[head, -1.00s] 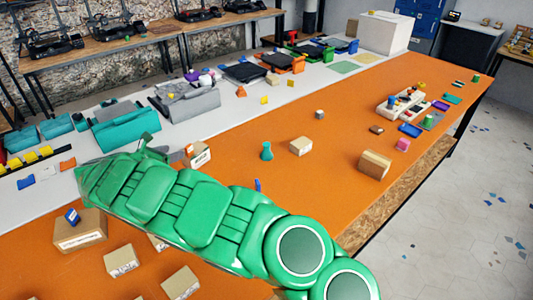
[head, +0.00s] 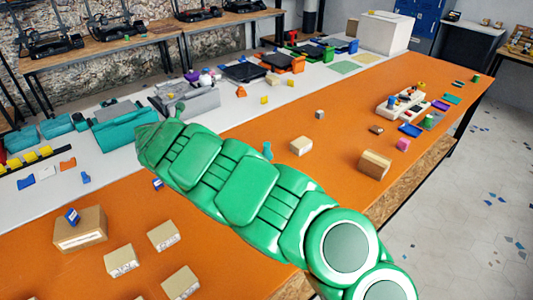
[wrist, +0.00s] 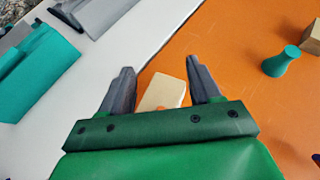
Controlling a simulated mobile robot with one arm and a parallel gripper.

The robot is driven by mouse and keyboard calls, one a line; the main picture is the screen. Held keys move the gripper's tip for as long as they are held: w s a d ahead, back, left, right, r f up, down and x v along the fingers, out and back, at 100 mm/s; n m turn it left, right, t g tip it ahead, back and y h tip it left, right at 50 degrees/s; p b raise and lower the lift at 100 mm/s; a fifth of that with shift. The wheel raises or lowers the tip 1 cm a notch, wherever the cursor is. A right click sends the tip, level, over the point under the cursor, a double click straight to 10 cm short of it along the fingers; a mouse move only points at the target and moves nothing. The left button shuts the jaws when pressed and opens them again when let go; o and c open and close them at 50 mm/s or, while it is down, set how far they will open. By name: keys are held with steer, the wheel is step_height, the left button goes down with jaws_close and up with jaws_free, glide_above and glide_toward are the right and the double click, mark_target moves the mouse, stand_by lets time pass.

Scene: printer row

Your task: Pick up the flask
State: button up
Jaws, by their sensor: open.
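The flask (wrist: 281,62) is small and teal with a narrow neck and a wider base. It stands upright on the orange tabletop, right of my gripper (wrist: 160,67) in the wrist view. In the head view only part of the flask (head: 267,150) shows above my green arm. My gripper is open, its two dark fingers spread apart with nothing held. A small cream box (wrist: 163,92) shows in the gap between the fingers, on the table beyond. In the head view my arm hides that box and my fingers cannot be made out clearly.
A cardboard box (head: 301,146) stands right of the flask, and a larger one (head: 374,164) is further right. Several boxes sit at the front left, including a big one (head: 80,229). A teal case (head: 126,126) lies on the white strip. Orange surface around the flask is mostly clear.

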steer(key=w+d+n+g+y, duration=0.1)
steer(key=w+d+n+y, duration=0.2)
steer(key=w+d, duration=0.3)
steer(key=r+n+g+y, duration=0.1)
steer(key=n+g+y, duration=0.2)
steer(key=n+y, duration=0.45)
glide_above(269, 148)
steer(key=s+d, duration=0.3)
steer(key=f, duration=1)
steer(key=shift+w+a+f, duration=0.1)
steer(key=shift+a+f, duration=0.15)
steer(key=shift+f, duration=0.15)
steer(key=shift+w+a+f+y, duration=0.35)
steer(key=shift+w+a+f, duration=0.2)
steer(key=shift+w+a, duration=0.3)
steer(key=shift+w+a+f, duration=0.95)
steer(key=shift+x, duration=1)
steer(key=c, duration=1.1)
